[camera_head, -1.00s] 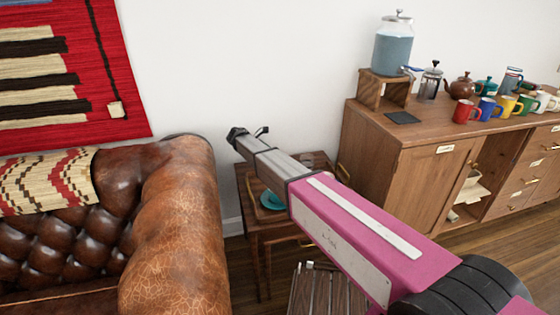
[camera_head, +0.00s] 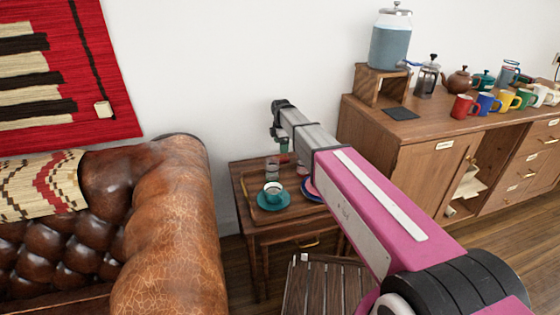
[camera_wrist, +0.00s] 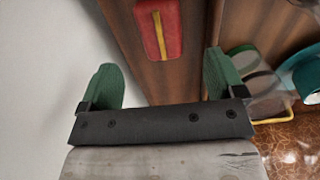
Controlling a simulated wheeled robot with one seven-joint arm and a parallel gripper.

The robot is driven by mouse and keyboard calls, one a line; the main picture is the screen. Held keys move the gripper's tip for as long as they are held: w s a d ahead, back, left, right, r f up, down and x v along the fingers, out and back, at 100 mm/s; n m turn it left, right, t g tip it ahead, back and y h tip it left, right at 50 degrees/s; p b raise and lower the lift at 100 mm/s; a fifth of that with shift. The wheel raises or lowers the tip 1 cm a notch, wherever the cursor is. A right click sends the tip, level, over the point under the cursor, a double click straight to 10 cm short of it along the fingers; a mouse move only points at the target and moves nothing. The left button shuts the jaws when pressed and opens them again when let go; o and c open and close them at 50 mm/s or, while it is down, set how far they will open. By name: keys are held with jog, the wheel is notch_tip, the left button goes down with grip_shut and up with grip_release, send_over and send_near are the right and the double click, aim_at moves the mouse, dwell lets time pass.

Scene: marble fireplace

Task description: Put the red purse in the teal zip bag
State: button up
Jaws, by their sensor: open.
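The red purse (camera_wrist: 158,28), with a yellow zip stripe, lies on a dark wooden surface at the top of the wrist view. I cannot make it out in the head view. My gripper (camera_wrist: 160,78) is open, its two green fingers wide apart and nothing between them. The purse is beyond the fingertips, roughly centred between them. In the head view my gripper (camera_head: 283,150) hangs downward over the back of the side table, mostly hidden by the arm. I see no teal zip bag in either current view.
A tray (camera_head: 245,190) on the side table holds a teal cup and saucer (camera_head: 273,200) and a partly hidden plate (camera_head: 310,190). The white wall is close behind. A leather sofa (camera_head: 165,230) stands left; a sideboard (camera_head: 420,170) with several mugs stands right.

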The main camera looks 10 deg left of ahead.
aim_at(280, 157)
notch_tip(280, 157, down, 8)
jog(key=shift+s+a+r, duration=0.1)
jog(key=shift+a, duration=0.05)
jog(key=c, duration=1.1)
jog(key=shift+r, duration=0.1)
